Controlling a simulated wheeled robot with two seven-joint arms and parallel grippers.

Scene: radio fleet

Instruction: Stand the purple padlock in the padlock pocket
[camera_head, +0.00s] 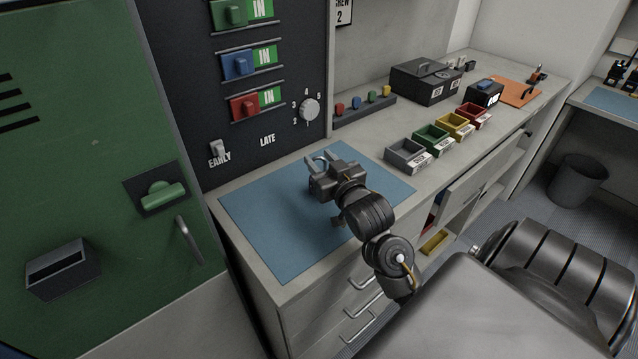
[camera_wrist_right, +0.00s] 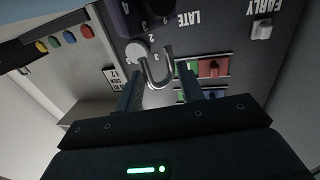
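My right gripper (camera_head: 320,160) reaches over the blue mat (camera_head: 262,235), its fingers pointing toward the dark panel. In the right wrist view its two fingers (camera_wrist_right: 161,82) stand apart with the metal shackle of the padlock (camera_wrist_right: 156,82) fitting closely between them. The view is upside down, and a dark purplish shape (camera_wrist_right: 124,18) at its top edge looks like part of the padlock's body. In the head view the gripper hides the body. A black open-topped pocket (camera_head: 62,270) is fixed low on the green door at left. My left gripper is not in view.
The green door carries a green handle (camera_head: 163,195) and a grey bar handle (camera_head: 187,240). A selector knob (camera_head: 310,109) and a white switch (camera_head: 217,149) project from the panel. Coloured bins, including a grey one (camera_head: 405,158), line the worktop.

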